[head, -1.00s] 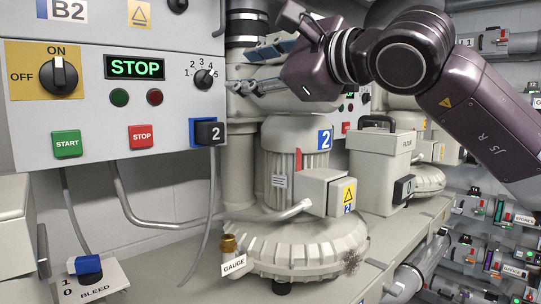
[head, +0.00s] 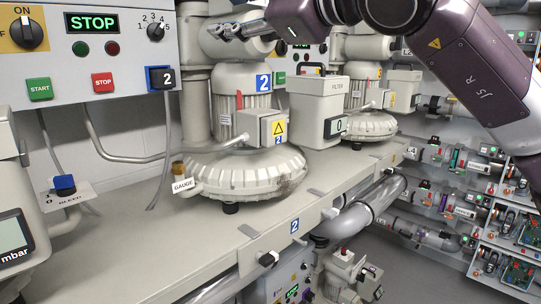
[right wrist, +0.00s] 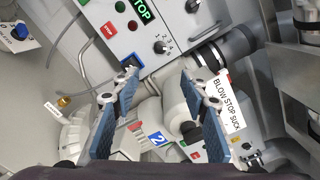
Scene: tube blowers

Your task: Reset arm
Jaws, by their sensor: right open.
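My right arm comes in from the upper right of the head view, with its gripper (head: 238,29) at the top edge in front of the grey pipework above blower 2 (head: 243,172). In the right wrist view the right gripper (right wrist: 158,78) has its two blue-padded fingers spread wide apart, with nothing held between them. Beyond the fingers are the control panel (right wrist: 150,42), the grey pipe (right wrist: 225,45) and a BLOW STOP SUCK label (right wrist: 228,103). My left gripper is in neither view.
The panel's green STOP display (head: 93,23) and its knobs are at upper left. A filter box (head: 317,107) stands right of blower 2. A blue bleed handle (head: 64,184) is at left. The front bench top (head: 130,240) is mostly clear. Racks of tubes (head: 450,160) stand at right.

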